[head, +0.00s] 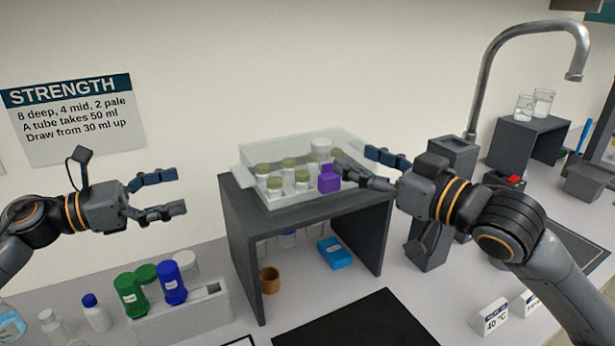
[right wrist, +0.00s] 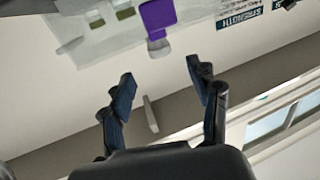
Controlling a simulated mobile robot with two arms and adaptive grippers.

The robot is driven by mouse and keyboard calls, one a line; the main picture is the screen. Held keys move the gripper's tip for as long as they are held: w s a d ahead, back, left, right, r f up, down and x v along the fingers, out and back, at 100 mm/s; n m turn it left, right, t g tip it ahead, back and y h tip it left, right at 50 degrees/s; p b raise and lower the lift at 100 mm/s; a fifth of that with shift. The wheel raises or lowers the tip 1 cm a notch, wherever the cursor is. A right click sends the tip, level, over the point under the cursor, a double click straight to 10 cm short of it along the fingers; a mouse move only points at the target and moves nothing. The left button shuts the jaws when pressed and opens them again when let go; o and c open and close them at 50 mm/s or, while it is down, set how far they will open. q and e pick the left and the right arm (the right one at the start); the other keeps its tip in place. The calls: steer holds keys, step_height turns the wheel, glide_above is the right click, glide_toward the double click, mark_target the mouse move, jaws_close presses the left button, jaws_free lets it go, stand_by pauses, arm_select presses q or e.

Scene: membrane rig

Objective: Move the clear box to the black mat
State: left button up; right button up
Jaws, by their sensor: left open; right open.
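The clear box (head: 262,200) stands on a dark grey stand and holds several small jars with olive lids, a white-capped one and a purple item (head: 329,178). A tab sticks out at its left end. The black mat (head: 355,322) lies bare on the counter in front of the stand. My right gripper (head: 357,161) is open at the box's right end, hiding part of it. In the right wrist view its open fingers (right wrist: 160,76) flank a small pale bar, possibly a box tab; contact cannot be told. My left gripper (head: 180,192) is open and empty, left of the box and apart from it.
The grey stand (head: 245,250) has a blue box (head: 334,253) and a brown cup (head: 269,279) beneath it. A rack (head: 185,318) with green and blue bottles is at front left. A grey post and tap (head: 478,80) rise at right, near small label cards (head: 490,315).

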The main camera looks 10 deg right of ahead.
mark_target(329, 147)
arm_select(q)
steer(key=x, duration=1)
steer(key=shift+d, duration=0.1)
arm_select(e)
steer(key=x, duration=1)
arm_select(q)
steer(key=c, duration=1.2)
arm_select(e)
steer(key=c, duration=1.2)
arm_select(q)
steer(key=c, duration=0.4)
arm_select(e)
jaws_close()
arm_select(q)
steer(key=shift+o, duration=0.2)
steer(key=shift+r, duration=0.15)
